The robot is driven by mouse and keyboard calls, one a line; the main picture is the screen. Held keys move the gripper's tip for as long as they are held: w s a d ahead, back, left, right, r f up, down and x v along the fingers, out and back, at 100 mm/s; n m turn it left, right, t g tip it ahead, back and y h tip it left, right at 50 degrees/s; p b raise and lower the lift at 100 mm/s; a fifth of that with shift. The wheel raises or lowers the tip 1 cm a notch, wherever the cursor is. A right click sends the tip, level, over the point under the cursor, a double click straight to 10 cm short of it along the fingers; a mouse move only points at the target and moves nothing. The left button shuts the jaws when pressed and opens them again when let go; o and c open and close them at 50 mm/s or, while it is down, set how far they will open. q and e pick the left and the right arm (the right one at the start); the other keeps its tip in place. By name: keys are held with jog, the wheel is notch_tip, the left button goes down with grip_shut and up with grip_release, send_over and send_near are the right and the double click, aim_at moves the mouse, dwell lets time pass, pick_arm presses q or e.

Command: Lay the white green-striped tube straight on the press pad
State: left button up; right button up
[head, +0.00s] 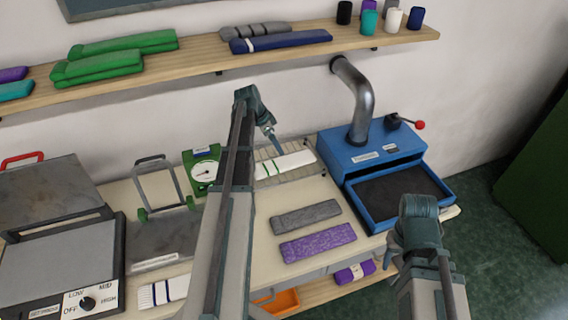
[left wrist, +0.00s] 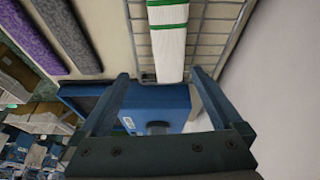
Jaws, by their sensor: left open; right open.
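The white tube with green stripes (head: 285,164) lies flat on a wire rack (head: 318,172) at the back of the table. In the left wrist view the tube (left wrist: 168,45) runs lengthwise, its near end showing between my open fingers. My left gripper (head: 272,138) is open above the rack, close over the tube; I cannot tell whether it touches. It also shows in the left wrist view (left wrist: 160,76). My right gripper (head: 394,246) is open and empty near the table's right front, partly hidden by its arm. A hinged press stands at left, lid raised, its grey pad (head: 55,262) bare.
A grey tube (head: 306,216) and a purple tube (head: 318,243) lie in front of the rack. A blue machine (head: 372,160) with a dark tray stands at right. A green dial gauge (head: 203,168) and a metal stand (head: 160,235) stand between rack and press. A shelf (head: 200,55) runs above.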

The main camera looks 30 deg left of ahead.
pick_arm(q)
jog(key=a, duration=0.3)
jog(key=b, duration=0.8)
send_over(284, 162)
jog(key=s+a, duration=0.2)
notch_tip(284, 162, down, 8)
jog(key=shift+w+d+r, duration=0.1)
jog(key=shift+w, duration=0.05)
jog(key=b+x, duration=0.4)
jog(key=shift+f, duration=0.25)
jog(key=shift+w+d+f+b, duration=0.15)
jog(key=shift+d+f+b, duration=0.05)
jog(key=shift+f+b, duration=0.25)
jog(key=shift+r, duration=0.15)
jog(key=c, duration=1.1)
jog(key=shift+o, duration=0.2)
